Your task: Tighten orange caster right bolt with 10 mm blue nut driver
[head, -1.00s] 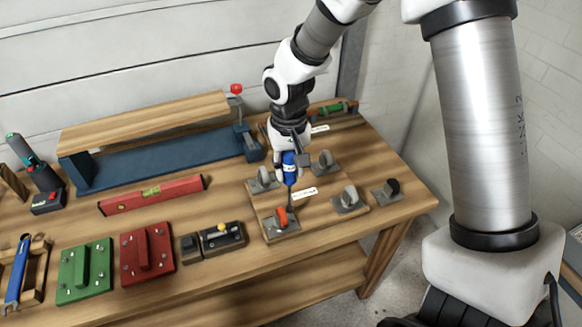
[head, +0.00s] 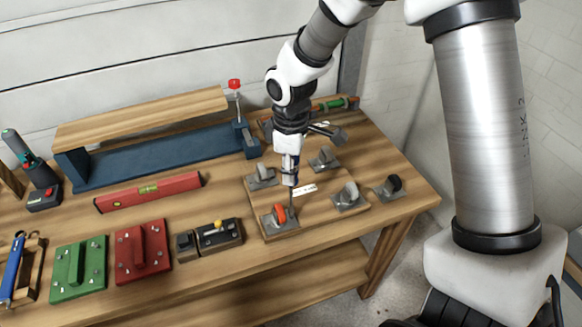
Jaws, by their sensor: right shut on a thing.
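The orange caster (head: 280,214) sits on its grey plate at the front-left corner of a wooden board (head: 259,199). My right gripper (head: 290,174) is above and behind it, pointing down and shut on the blue nut driver (head: 290,180). The fingers cover most of the blue handle. The driver is upright, and its thin shaft reaches down to the right side of the orange caster's plate. The bolt under its tip is too small to make out. My left gripper is not in view.
Grey casters (head: 346,195) stand on the same board, and a black-wheeled caster (head: 390,186) sits right of it. A red level (head: 150,191), a small black box (head: 220,234) and red (head: 143,250) and green (head: 79,268) blocks lie to the left. A blue vise-like stand (head: 160,157) is behind.

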